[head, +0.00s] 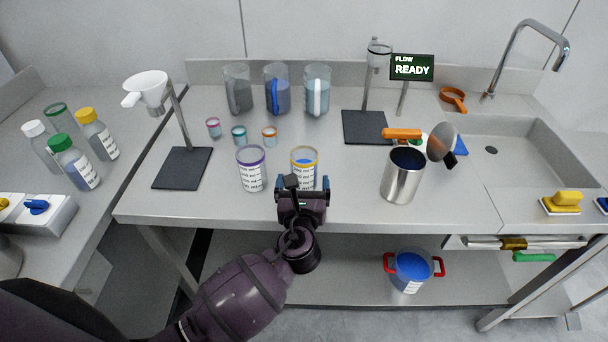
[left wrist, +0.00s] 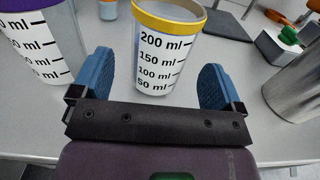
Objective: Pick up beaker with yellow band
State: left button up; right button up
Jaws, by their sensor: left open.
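The beaker with the yellow band (head: 304,158) stands upright on the bench near its front edge. In the left wrist view the same beaker (left wrist: 165,52) shows its yellow rim and volume scale. My left gripper (head: 303,186) is open, and its blue fingers (left wrist: 158,85) are on either side of the beaker's near part. The gripper hides the lower part of the beaker in the head view. My right gripper is not in view.
A purple-banded beaker (head: 251,170) stands close on the left, and a metal pot (head: 403,176) stands to the right. Small cups (head: 239,134) and tall pitchers (head: 277,92) are behind. A funnel stand (head: 183,168) is at the left.

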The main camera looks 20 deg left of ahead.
aim_at(304, 161)
pick_arm(q)
jog(key=shift+w+a+r, duration=0.1)
jog(key=shift+w+a, duration=0.05)
jog(key=shift+w, duration=0.25)
jog(key=shift+x, duration=2.35)
